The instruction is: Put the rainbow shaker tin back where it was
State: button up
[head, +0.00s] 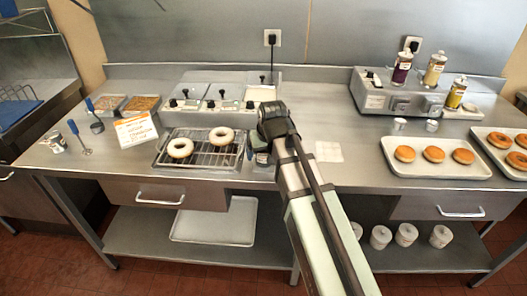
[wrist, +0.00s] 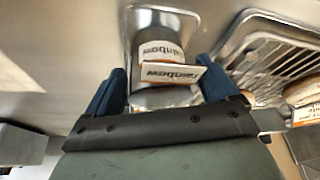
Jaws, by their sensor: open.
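The rainbow shaker tin (wrist: 160,48) is a dark grey cylinder with a white label reading "rainbow" in the wrist view. It stands in a small shiny metal tray (wrist: 133,17). My gripper (wrist: 162,82) is open, with one blue finger on each side of the tin's near part. I cannot tell whether either finger touches it. In the head view the tin (head: 262,158) shows only partly beside my arm, to the right of the wire rack, and my gripper's fingers are mostly hidden there.
The wire rack (head: 205,155) with two pale ring doughnuts stands close to the left of the tin. A sign card (head: 136,130) and another tin (head: 55,143) are farther left. A paper square (head: 328,151) lies right of my arm, and a doughnut tray (head: 435,172) beyond it.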

jog(key=shift+r, duration=0.1)
jog(key=shift+v, duration=6.1)
jog(key=shift+w, duration=0.1)
